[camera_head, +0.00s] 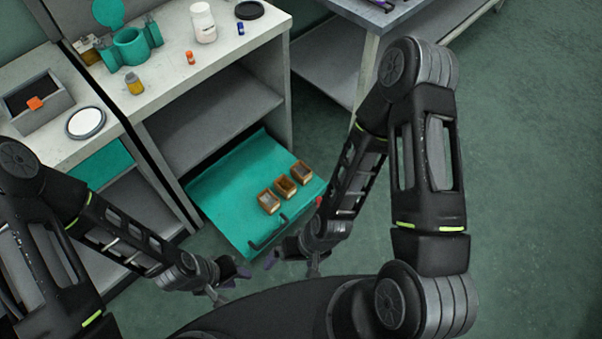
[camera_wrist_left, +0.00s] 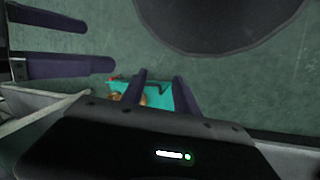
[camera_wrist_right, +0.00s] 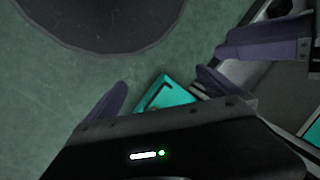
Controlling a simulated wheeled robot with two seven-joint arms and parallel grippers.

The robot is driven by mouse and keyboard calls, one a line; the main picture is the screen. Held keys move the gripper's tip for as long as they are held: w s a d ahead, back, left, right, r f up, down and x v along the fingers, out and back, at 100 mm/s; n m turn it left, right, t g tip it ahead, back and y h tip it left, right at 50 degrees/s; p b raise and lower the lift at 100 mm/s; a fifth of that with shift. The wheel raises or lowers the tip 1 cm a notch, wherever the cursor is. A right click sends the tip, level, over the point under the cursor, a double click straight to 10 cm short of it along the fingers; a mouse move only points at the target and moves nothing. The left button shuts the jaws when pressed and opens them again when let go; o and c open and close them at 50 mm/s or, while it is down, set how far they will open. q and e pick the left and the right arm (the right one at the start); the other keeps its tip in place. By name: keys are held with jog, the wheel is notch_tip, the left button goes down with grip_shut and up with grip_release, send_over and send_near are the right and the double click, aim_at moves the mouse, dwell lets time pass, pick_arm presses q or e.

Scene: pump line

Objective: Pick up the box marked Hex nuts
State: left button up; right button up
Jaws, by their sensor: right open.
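Three small brown open-topped boxes stand in a row in the pulled-out teal drawer (camera_head: 225,205): a near one (camera_head: 268,201), a middle one (camera_head: 286,187) and a far one (camera_head: 302,172). Their markings are too small to read, so I cannot tell which is Hex nuts. My left gripper (camera_head: 231,286) is partly open and empty, in front of the drawer. My right gripper (camera_head: 292,265) is open and empty, near the drawer's front edge and black handle (camera_head: 267,236). The left wrist view shows the drawer (camera_wrist_left: 163,97) beyond the fingers; the right wrist view shows its corner (camera_wrist_right: 170,95).
The drawer slides out under a pale workbench (camera_head: 165,75). On top are a teal fixture (camera_head: 130,48), a white bottle (camera_head: 203,22) and small parts. A grey bin (camera_head: 35,105) stands at left. Another table (camera_head: 400,15) is at the back. Floor at right is clear.

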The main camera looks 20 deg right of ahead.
pick_arm(q)
notch_tip(320, 180, up, 16)
jog(key=s+p, duration=0.1)
jog(key=p, duration=1.5)
jog(key=shift+a+g, duration=0.3)
jog(key=shift+a, duration=0.1)
pick_arm(e)
notch_tip(320, 180, up, 16)
jog(key=s, duration=0.1)
jog(key=shift+d+g, duration=0.3)
jog(key=shift+d, duration=0.1)
pick_arm(q)
jog(key=shift+f, duration=0.1)
pick_arm(e)
jog(key=shift+f, duration=0.1)
jog(key=shift+c, duration=0.3)
